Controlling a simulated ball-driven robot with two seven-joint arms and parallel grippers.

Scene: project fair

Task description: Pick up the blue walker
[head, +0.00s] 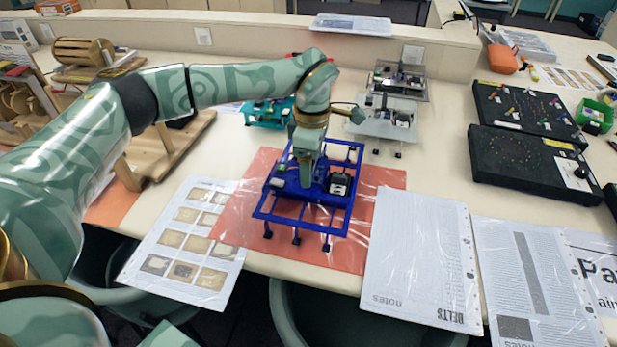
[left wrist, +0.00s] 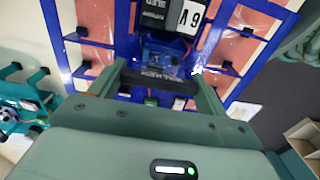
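The blue walker (head: 268,212), an open blue frame on several short legs with dark feet, stands on an orange-red mat (head: 382,182) on the table. A white cylinder and a black box sit on its top. My left gripper (head: 305,190) points down over its middle. In the left wrist view, the two fingers (left wrist: 160,72) are wide apart, with a dark bar and part of the walker (left wrist: 125,42) between them. I see no clear contact. The fingertips are partly hidden in the head view. My right gripper is not in view.
A teal walker (head: 262,116) and grey-white machines (head: 385,122) stand behind. Wooden models (head: 165,155) are at left, black boards (head: 525,160) at right. Paper sheets (head: 420,255) flank the mat. Chairs (head: 330,315) stand below the front edge.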

